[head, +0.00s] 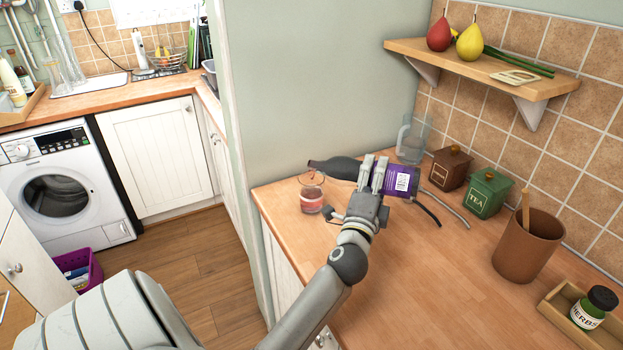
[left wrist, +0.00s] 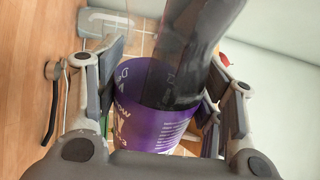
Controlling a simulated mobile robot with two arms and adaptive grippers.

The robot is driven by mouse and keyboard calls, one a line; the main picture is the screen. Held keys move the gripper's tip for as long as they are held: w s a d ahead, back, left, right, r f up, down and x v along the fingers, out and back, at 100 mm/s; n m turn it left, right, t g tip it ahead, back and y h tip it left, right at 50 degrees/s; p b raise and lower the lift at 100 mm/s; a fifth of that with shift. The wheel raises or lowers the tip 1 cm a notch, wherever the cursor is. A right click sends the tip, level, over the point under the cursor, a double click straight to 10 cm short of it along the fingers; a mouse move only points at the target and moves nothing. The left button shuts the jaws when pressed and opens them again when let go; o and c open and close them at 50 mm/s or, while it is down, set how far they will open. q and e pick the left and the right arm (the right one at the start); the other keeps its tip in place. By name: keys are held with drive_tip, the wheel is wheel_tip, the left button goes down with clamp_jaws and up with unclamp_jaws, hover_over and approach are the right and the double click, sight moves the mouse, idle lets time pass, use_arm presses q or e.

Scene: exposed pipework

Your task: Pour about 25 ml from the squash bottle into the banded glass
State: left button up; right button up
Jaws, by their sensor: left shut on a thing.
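The squash bottle (head: 400,184) is dark with a purple label and lies nearly horizontal, its neck pointing left. My left gripper (head: 374,172) is shut around its body, and the purple label and dark upper part of the bottle (left wrist: 150,115) fill the middle of the left wrist view. The bottle's mouth is just above the rim of the banded glass (head: 311,194). The glass stands upright near the counter's left end and shows pinkish-red in its lower part. Reddish colour also shows near its rim; I cannot tell whether it is a stream or a band. My right gripper is out of view.
A clear jug (head: 411,138), a brown canister (head: 450,168) and a green tea canister (head: 488,193) stand behind the bottle. A brown utensil pot (head: 525,245) and a herbs jar (head: 592,308) are at right. A shelf (head: 480,62) hangs above. The front counter is clear.

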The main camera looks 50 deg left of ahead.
use_arm(q)
drive_tip(key=shift+r, duration=0.15)
idle(0.7)
drive_tip(key=shift+f, duration=0.2)
drive_tip(key=shift+d+f+m, duration=0.1)
drive_tip(key=shift+f+m, duration=0.35)
drive_tip(key=shift+m, duration=0.55)
drive_tip(key=shift+f+m+h, duration=0.25)
drive_tip(key=shift+m+h, duration=0.15)
drive_tip(key=shift+m, duration=0.3)
drive_tip(key=shift+a+f, duration=0.2)
drive_tip(key=shift+m, duration=0.4)
drive_tip(key=shift+p, duration=0.3)
drive_tip(key=shift+s+f+m+h, duration=0.1)
drive_tip(key=shift+f+m+h, duration=0.05)
drive_tip(key=shift+m+h, duration=0.15)
